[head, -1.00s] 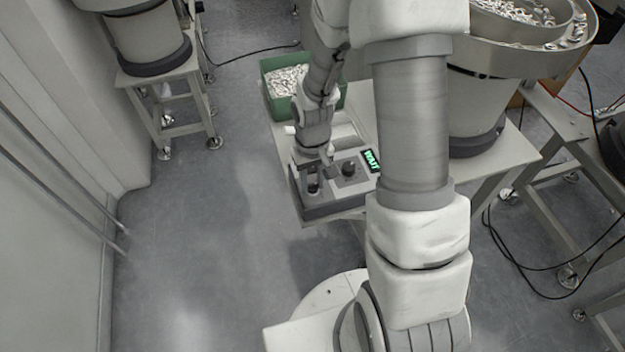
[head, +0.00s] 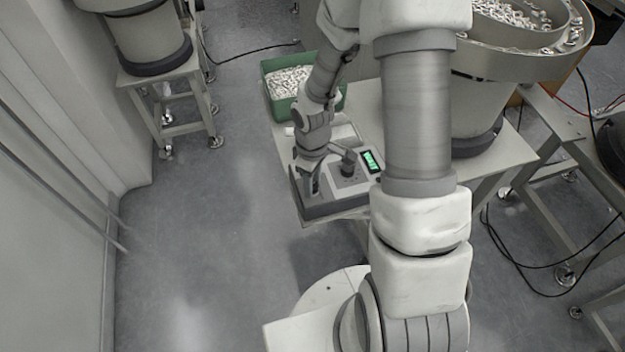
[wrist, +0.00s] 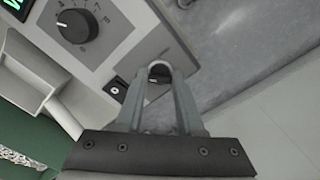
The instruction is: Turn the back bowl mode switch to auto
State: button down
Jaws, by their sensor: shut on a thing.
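The control box (head: 338,204) stands on the front of a pale table. My gripper (head: 314,186) is down at the left part of its top and covers the switch there in the head view. In the wrist view my gripper's fingertips (wrist: 159,70) are closed around the mode switch (wrist: 154,80), of which only a dark part shows between the fingers. Its setting cannot be read. A black numbered dial (wrist: 77,25) sits beside it on the panel, apart from the fingers. A green lit display (head: 372,161) is at the box's right.
A green bin (head: 268,88) of small parts stands behind the box. A large bowl feeder (head: 475,97) is to the right on the same table. Another feeder on a stand (head: 150,40) is at the back left. The floor left of the table is clear.

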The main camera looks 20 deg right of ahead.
dwell(0.4)
jog(key=c, duration=0.5)
grip_release()
notch_tip(320, 180, up, 18)
jog(key=p, duration=0.4)
jog(key=shift+f, duration=0.25)
jog(key=s+r+m+t+h, duration=0.1)
jog(key=s+r+m+t, duration=0.4)
jog(key=r, duration=0.9)
jog(key=s+r+m, duration=0.1)
jog(key=s, duration=0.2)
jog(key=s+r+m, duration=0.1)
jog(key=s, duration=0.2)
jog(key=s+r+m+y, duration=0.1)
jog(key=s+r, duration=0.1)
jog(key=s, duration=0.1)
jog(key=shift+a+m+t, duration=0.1)
jog(key=shift+m+t, duration=0.2)
jog(key=shift+m, duration=0.1)
